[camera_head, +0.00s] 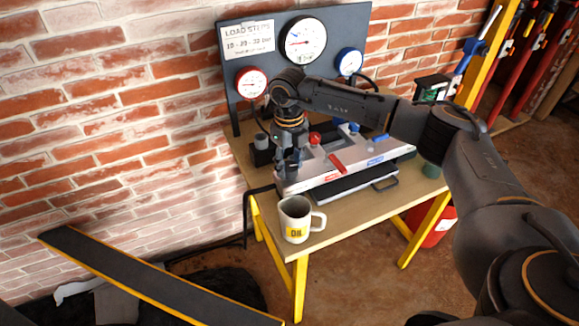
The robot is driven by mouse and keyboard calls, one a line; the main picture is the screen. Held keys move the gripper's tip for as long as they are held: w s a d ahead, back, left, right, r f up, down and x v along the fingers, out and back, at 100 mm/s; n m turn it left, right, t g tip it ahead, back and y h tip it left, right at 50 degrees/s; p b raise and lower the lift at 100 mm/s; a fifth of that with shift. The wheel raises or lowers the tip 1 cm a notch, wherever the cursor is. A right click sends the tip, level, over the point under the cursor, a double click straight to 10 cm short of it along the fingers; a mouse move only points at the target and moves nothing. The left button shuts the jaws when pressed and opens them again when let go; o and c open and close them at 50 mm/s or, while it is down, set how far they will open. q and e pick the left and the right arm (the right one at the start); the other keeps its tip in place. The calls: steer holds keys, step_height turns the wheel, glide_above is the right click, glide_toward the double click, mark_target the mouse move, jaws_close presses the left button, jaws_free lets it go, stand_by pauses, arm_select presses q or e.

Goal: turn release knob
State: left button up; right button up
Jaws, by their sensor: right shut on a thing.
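A pale pump unit (345,167) with red and blue fittings sits on the workbench. A red knob (314,138), a red lever (336,163), a blue knob (354,127) and a blue lever (379,137) show on it. My right arm reaches in from the right, and my right gripper (287,168) points down at the unit's left end. It is shut on what I take to be the release knob, which the fingers hide. I cannot tell how far the knob is turned. My left gripper is out of view.
A white mug marked OIL (295,220) stands at the bench's front left corner, close to the gripper. A gauge panel (272,68) with several dials and a load steps sign (248,41) rises behind. A yellow-edged dark beam (150,272) lies at lower left.

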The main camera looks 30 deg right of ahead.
mark_target(290, 167)
steer(key=shift+n+b, duration=0.35)
steer(key=shift+n, duration=0.65)
steer(key=o, duration=1.1)
steer(key=shift+o, duration=0.2)
step_height(290, 167, up, 12)
steer(key=shift+f, duration=0.1)
